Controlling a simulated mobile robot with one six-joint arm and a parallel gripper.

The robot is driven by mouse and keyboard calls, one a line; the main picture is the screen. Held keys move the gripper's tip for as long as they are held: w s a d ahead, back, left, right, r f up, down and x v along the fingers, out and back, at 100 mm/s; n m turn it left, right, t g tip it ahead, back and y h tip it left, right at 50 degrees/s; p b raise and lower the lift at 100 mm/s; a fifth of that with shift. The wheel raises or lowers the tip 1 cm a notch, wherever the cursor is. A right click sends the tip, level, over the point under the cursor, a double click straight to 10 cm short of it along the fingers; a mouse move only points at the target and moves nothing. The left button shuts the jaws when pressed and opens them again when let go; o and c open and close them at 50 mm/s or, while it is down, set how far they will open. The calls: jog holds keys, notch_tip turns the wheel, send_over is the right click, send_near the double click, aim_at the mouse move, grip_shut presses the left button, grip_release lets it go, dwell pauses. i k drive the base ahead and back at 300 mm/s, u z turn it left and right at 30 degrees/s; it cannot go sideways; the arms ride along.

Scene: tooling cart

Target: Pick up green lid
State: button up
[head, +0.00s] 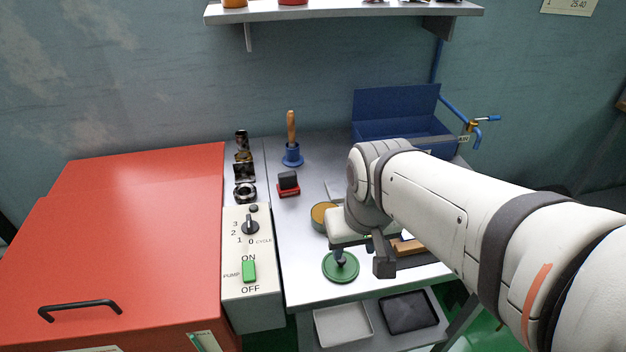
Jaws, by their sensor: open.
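The green lid (341,272) is a round disc lying flat on the grey cart top, near its front edge. A small dark knob shows at its middle. My gripper (361,258) is open and comes down from the arm at the right. One dark finger is just right of the lid. The other finger seems to be at or close to the knob, and I cannot tell whether it touches. The gripper body hides part of the area behind the lid.
A round tin (322,217) with a yellowish top stands behind the lid. A red-based block (288,184), a blue holder (292,158) with a wooden handle and a blue bin (395,103) stand farther back. A control box (250,300) and red cabinet (140,240) border the left.

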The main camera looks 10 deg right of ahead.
aim_at(344, 271)
jog(key=u, duration=0.1)
jog(key=k, duration=0.5)
jog(key=z, duration=1.4)
jog(key=k, duration=0.9)
jog(key=u, duration=1.15)
jog(key=i, duration=1.05)
jog(key=u, duration=0.05)
